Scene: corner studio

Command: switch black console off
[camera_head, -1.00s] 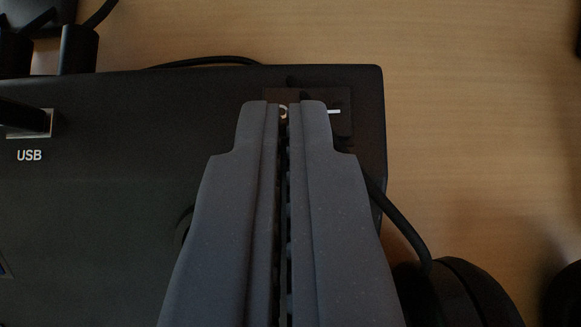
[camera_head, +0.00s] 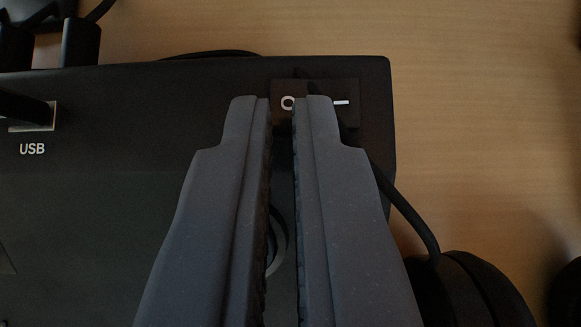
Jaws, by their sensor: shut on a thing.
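The black console (camera_head: 120,190) fills the left and middle of the view, with its right edge toward the wooden table. Its dark rocker switch (camera_head: 347,88) is near the top right corner, with a white "O" mark on the left and a white bar on the right. My gripper (camera_head: 283,100) points up the picture, with its fingertips over the switch. The fingers stand narrowly apart, and the "O" shows between the tips. I see no thing held between them. The right finger hides the middle of the switch. Whether the tips touch it, and its tilt, cannot be told.
A USB port (camera_head: 46,127) with a black plug is at the left of the console. Black plugs (camera_head: 80,40) stand behind it at top left. A cable (camera_head: 408,212) runs off the right side, beside a round black object (camera_head: 475,285). The table (camera_head: 470,120) is clear at upper right.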

